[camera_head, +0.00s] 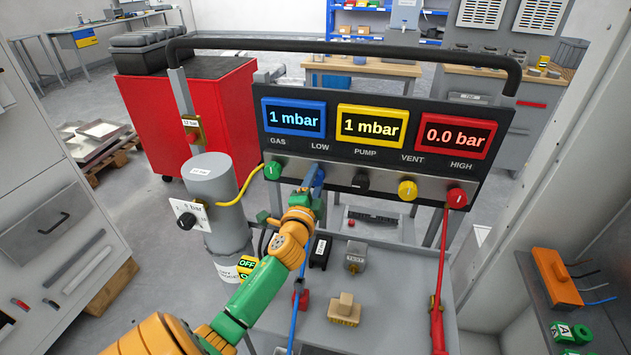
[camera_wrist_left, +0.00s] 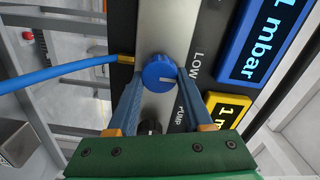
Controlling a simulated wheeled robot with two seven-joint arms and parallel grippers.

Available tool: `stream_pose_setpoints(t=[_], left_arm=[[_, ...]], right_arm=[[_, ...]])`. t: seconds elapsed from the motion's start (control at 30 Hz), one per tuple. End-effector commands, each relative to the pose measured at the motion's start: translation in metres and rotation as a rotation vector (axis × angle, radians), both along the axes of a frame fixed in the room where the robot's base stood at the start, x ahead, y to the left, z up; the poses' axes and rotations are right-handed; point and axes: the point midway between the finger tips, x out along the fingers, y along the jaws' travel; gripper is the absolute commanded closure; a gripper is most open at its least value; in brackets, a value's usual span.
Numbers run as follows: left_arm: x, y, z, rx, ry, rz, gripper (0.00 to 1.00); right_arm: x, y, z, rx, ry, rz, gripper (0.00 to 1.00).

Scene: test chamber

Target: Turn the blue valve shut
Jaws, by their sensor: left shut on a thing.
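The blue valve (camera_wrist_left: 158,70) is a round knob on the grey strip of the panel, by the LOW label in the left wrist view. A short pale mark on its face points toward the right of that view. My left gripper (camera_wrist_left: 158,82) has its two blue fingers on either side of the knob and is shut on it. In the head view my left gripper (camera_head: 317,178) reaches the panel below LOW and mostly hides the knob. My right gripper is not in view.
Black (camera_head: 360,181), yellow (camera_head: 407,188) and red (camera_head: 456,197) knobs sit to the right, a green knob (camera_head: 272,170) to the left. The blue display (camera_head: 294,117) reads 1 mbar. A blue hose (camera_wrist_left: 65,72) meets a brass fitting beside the valve. A grey cylinder (camera_head: 207,178) stands left.

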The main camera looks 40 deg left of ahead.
Motion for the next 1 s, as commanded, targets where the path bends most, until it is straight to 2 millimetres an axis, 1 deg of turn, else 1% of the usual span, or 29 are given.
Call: stream_pose_setpoints(t=[0.07, 0.1, 0.17, 0.2, 0.47, 0.57, 0.7, 0.8, 0.9, 1.0], left_arm=[[0.000, 0.001, 0.001, 0.004, -0.002, 0.002, 1.00], [0.000, 0.001, 0.002, 0.004, -0.002, 0.002, 0.39], [0.000, 0.001, 0.001, 0.004, -0.001, 0.002, 0.22], [0.000, 0.001, 0.001, 0.003, -0.001, 0.002, 0.19], [-0.001, 0.000, 0.001, 0.001, 0.000, 0.000, 0.19], [-0.012, -0.006, -0.001, 0.002, 0.001, 0.000, 0.19], [-0.039, -0.021, -0.002, 0.000, 0.001, 0.000, 0.19], [-0.054, -0.029, -0.002, -0.001, 0.001, 0.001, 0.19], [-0.061, -0.033, 0.000, 0.002, -0.001, 0.001, 0.19], [-0.063, -0.033, 0.000, 0.002, 0.001, 0.002, 0.19]], right_arm=[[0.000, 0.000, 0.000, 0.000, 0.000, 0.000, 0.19], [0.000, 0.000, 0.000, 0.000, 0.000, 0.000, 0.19], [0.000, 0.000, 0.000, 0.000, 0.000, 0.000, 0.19], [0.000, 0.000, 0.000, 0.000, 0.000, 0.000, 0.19], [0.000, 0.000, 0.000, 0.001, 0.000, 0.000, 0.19], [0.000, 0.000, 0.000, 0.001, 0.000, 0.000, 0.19], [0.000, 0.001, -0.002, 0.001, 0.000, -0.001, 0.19], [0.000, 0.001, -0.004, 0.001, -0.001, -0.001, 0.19], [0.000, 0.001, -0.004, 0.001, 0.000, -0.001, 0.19], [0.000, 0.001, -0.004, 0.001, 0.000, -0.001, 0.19]])
